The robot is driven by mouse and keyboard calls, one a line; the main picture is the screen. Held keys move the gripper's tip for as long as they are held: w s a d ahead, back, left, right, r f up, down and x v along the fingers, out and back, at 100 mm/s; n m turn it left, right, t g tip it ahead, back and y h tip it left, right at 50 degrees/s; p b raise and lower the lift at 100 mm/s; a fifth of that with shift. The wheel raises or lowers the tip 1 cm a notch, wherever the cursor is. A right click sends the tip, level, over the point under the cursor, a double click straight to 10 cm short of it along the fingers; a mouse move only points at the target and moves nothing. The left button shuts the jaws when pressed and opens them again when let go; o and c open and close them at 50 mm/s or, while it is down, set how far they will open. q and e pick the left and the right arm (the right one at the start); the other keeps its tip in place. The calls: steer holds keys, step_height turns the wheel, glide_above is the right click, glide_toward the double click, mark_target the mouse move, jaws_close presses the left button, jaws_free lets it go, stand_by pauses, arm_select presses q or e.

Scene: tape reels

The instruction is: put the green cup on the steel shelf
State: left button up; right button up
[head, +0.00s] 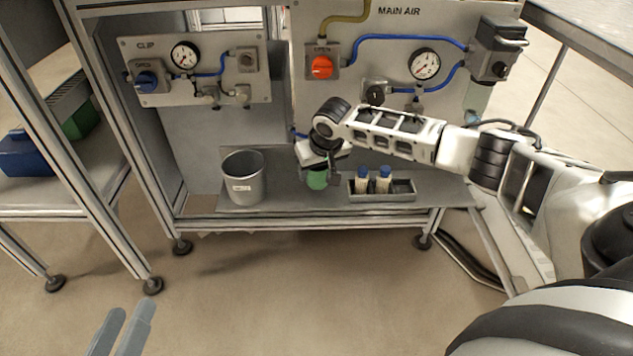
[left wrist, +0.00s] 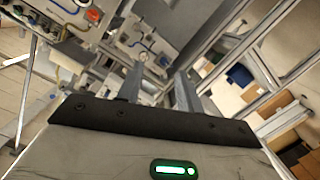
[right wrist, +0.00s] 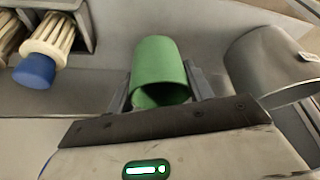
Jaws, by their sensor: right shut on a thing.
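The green cup (head: 317,181) is at the middle of the grey metal shelf (head: 285,206) below the panels. It also shows in the right wrist view (right wrist: 156,65), its open end facing the camera. My right gripper (head: 321,172) is shut on the cup, one finger on each side. I cannot tell whether the cup touches the shelf. My left gripper (head: 124,328) is low at the front left of the head view, away from the shelf. Its fingers are apart and empty in the left wrist view (left wrist: 157,82).
A grey bin (head: 243,180) stands left of the cup. A grey tray (head: 400,194) with blue-capped items is close on the right. Gauge panels (head: 195,70) hang above the shelf. A side rack (head: 60,190) with blue and green boxes stands at the left.

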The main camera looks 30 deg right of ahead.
mark_target(317, 178)
step_height(317, 178, down, 3)
steer(key=shift+f+b, duration=0.1)
steer(key=shift+b, duration=0.65)
arm_select(q)
steer(key=shift+d+r+n+h, duration=0.2)
steer(key=shift+r+n+h, duration=0.2)
steer(key=shift+h, duration=0.1)
arm_select(e)
steer(key=o, duration=1)
steer(key=shift+c, duration=0.2)
arm_select(q)
steer(key=shift+f, duration=0.1)
